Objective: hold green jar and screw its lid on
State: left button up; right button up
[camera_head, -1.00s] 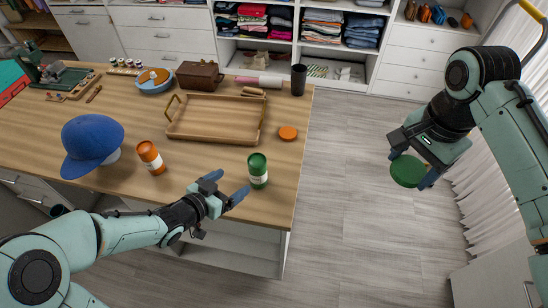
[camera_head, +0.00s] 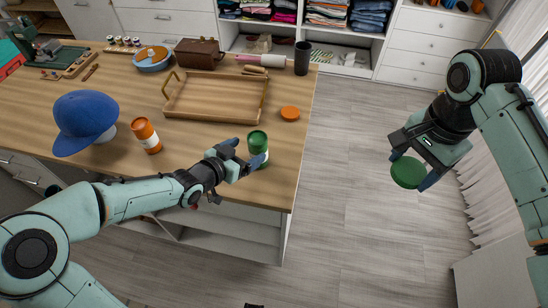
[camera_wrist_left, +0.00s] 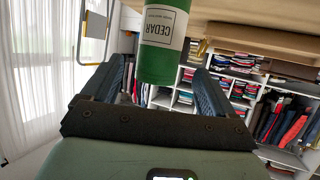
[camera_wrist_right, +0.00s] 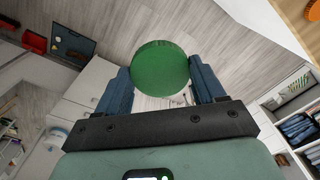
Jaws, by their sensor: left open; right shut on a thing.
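The green jar (camera_head: 258,152) stands upright and open-topped near the right edge of the wooden table (camera_head: 225,190). In the left wrist view the jar (camera_wrist_left: 163,55) shows a white "CEDAR" label and sits between the open fingers. My left gripper (camera_head: 247,153) is open at the jar, one finger in front of it. Whether a finger touches it, I cannot tell. My right gripper (camera_head: 409,167) is shut on the round green lid (camera_head: 407,173), held over the floor right of the table. The lid (camera_wrist_right: 160,67) also shows between the fingers in the right wrist view.
An orange jar (camera_head: 147,137) and a blue cap (camera_head: 84,122) stand to the left. A wooden tray (camera_head: 215,116) lies behind the green jar, with an orange lid (camera_head: 289,114) right of the tray. A dark cup (camera_head: 302,58) stands at the back. Open floor lies right of the table.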

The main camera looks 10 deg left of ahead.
aim_at(252, 149)
pick_arm(q)
jog(key=shift+w+d+f, duration=0.1)
jog(key=shift+w+d, duration=0.05)
jog(key=shift+w, duration=0.15)
pick_arm(e)
jog(key=shift+f, duration=0.3)
pick_arm(q)
jog(key=shift+w, duration=0.2)
pick_arm(e)
jog(key=shift+w, duration=0.25)
jog(key=shift+r, duration=0.1)
jog(key=shift+s, duration=0.1)
